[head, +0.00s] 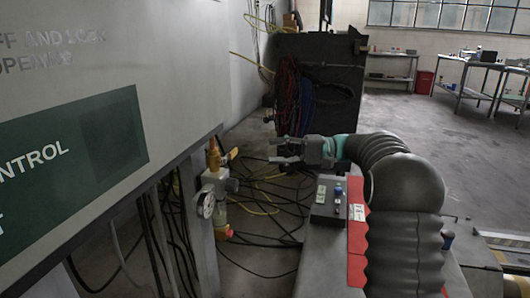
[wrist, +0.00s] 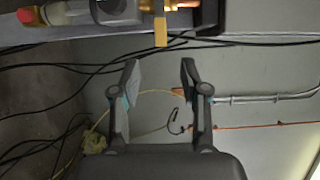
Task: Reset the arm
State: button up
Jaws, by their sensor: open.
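My gripper (head: 276,150) is at the end of my arm in the middle of the head view, reaching left over the cable-strewn floor. In the wrist view its two fingers (wrist: 160,78) stand apart with nothing between them. My arm bends over from the lower right of the head view, with its dark ribbed cover and a teal band by the wrist.
A control cabinet (head: 75,150) fills the left. Beside it is a valve with a yellow handle (head: 230,155) and a gauge (head: 206,204). A dark cabinet hung with cables (head: 335,75) stands behind. Open floor (head: 470,150) lies right, before workbenches (head: 465,85).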

jog(key=shift+d, duration=0.2)
notch_tip(320, 180, down, 10)
jog(key=m+t+h, duration=0.1)
jog(key=m+h, duration=0.2)
jog(key=m, duration=0.1)
jog(key=s+d+f+m+h, duration=0.1)
jog(key=s+d+f+h, duration=0.1)
jog(key=s+f+h, duration=0.5)
jog(key=s+d+r+n+t+h, duration=0.2)
jog(key=s+h, duration=0.2)
jog(key=s, duration=1.1)
jog(key=s+d+r+n+t+h, duration=0.2)
jog(key=s+t+h, duration=0.1)
jog(key=s, duration=1.2)
jog(key=shift+s+d+r+n+h, duration=0.15)
jog(key=shift+r+n+h, duration=0.2)
jog(key=shift+h, duration=0.15)
